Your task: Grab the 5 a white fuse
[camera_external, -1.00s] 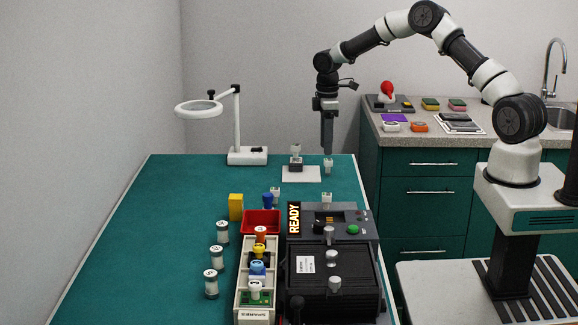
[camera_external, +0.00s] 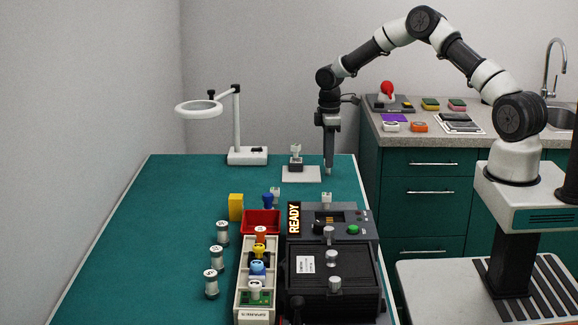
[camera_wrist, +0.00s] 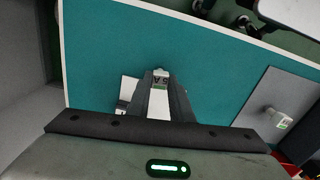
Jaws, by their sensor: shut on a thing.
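My gripper (camera_external: 329,166) points straight down at the far right part of the green table (camera_external: 135,235). It is shut on a small white fuse, the white fuse (camera_wrist: 161,76) marked "5 A" in the wrist view, which sits between the fingertips. In the external view the fuse is mostly hidden by the fingers, low at the tabletop; I cannot tell whether it touches the table. Another pale fuse-like piece (camera_external: 296,149) stands upright in a dark holder on a white plate (camera_external: 311,174), just left of my gripper.
A magnifier lamp (camera_external: 248,156) stands at the back left. In front are a black device with a READY sign (camera_external: 293,220), a red bin (camera_external: 262,231), a spares tray (camera_external: 256,316), a yellow block (camera_external: 236,207) and several white cylinders (camera_external: 217,257). The left of the table is clear.

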